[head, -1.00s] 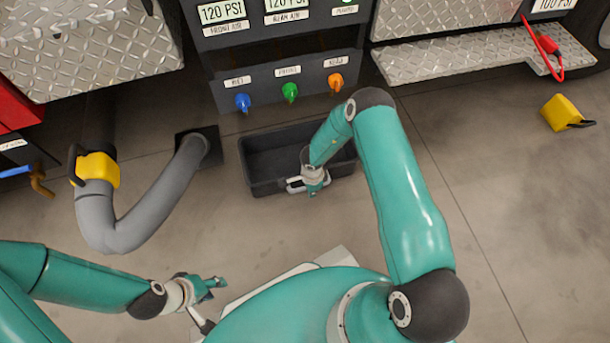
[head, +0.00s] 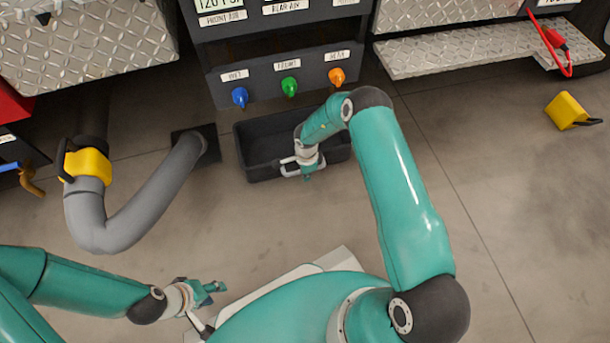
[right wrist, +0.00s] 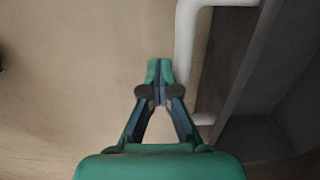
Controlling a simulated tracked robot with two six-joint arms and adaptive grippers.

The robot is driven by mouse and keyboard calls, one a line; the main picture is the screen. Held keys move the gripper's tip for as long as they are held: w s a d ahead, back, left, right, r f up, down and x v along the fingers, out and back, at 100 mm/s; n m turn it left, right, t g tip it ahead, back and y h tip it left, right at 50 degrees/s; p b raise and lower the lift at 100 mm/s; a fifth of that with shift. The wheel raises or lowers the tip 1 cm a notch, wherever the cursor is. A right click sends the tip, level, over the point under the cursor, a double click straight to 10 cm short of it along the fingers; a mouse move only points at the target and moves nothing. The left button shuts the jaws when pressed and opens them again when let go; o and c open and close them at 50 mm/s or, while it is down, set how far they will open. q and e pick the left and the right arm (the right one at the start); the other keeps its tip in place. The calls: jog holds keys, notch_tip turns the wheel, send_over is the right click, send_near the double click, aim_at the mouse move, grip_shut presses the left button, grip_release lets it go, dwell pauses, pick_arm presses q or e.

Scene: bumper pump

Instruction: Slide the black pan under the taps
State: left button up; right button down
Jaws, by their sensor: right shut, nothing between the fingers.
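The black pan (head: 262,151) lies flat on the floor, just in front of the panel with the blue tap (head: 239,97), green tap (head: 289,87) and orange tap (head: 336,77). Its white handle (head: 289,165) is on the near side and also shows in the right wrist view (right wrist: 185,40). My right gripper (head: 308,177) is shut and empty at the pan's near side, by the handle; its fingertips meet in the right wrist view (right wrist: 154,72). My right forearm hides part of the pan's right side. My left gripper (head: 214,288) hangs away from the pan at lower left; its fingers are too small to judge.
A grey hose (head: 140,215) with a yellow fitting (head: 88,164) curves over the floor left of the pan. A metal tread step (head: 470,52) is at upper right. A yellow wedge-like object (head: 566,110) lies far right.

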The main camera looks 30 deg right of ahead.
jog(key=shift+w+d+b, duration=0.2)
jog(key=shift+w+b, duration=0.15)
jog(key=shift+w, duration=0.35)
jog(key=shift+w+d+b, duration=0.15)
jog(key=shift+w+b, duration=0.15)
jog(key=shift+w, duration=0.35)
jog(key=shift+s, duration=0.15)
jog(key=shift+s+r+p, duration=0.1)
jog(key=shift+p, duration=0.2)
jog(key=shift+s, duration=0.1)
jog(key=shift+s+a+p, duration=0.2)
jog(key=shift+s+p, duration=0.35)
jog(key=shift+s, duration=0.05)
jog(key=shift+s+a+p, duration=0.15)
jog(key=shift+s+p, duration=0.4)
jog(key=shift+s, duration=0.05)
notch_tip(320, 180, up, 10)
jog(key=p, duration=0.7)
jog(key=shift+p, duration=0.4)
